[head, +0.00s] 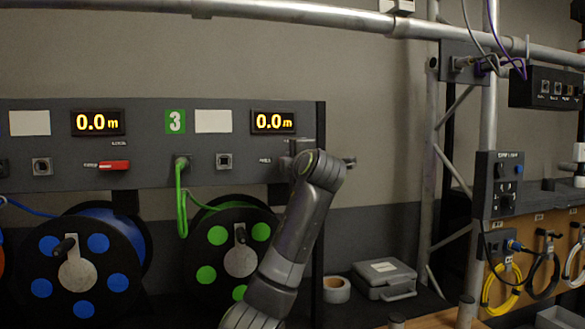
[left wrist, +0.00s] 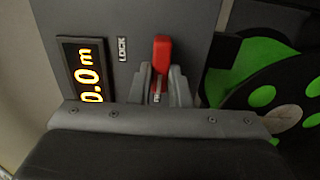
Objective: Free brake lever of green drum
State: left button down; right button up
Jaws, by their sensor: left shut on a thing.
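The green drum (head: 213,272) hangs under the panel, with green cable running up to a socket. My left gripper (head: 296,150) is at the panel below the right-hand display and hides the drum's brake lever in the head view. In the left wrist view, the red brake lever (left wrist: 162,55) stands between the two grey fingers of my left gripper (left wrist: 158,88), which are shut on it. A LOCK label (left wrist: 122,49) is beside the lever. The green drum (left wrist: 262,97) also shows there at the right. My right gripper is in neither view.
A blue drum (head: 98,243) with its own red lever (head: 114,165) is to the left. A grey case (head: 384,278) and a tape roll (head: 336,289) lie on the right. A truss post (head: 487,120) and a rack with hanging cables (head: 545,275) stand further right.

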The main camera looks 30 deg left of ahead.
pick_arm(q)
jog(key=shift+f, duration=0.1)
dwell(0.3)
jog(key=c, duration=1.4)
grip_release()
jog(key=shift+o, duration=0.2)
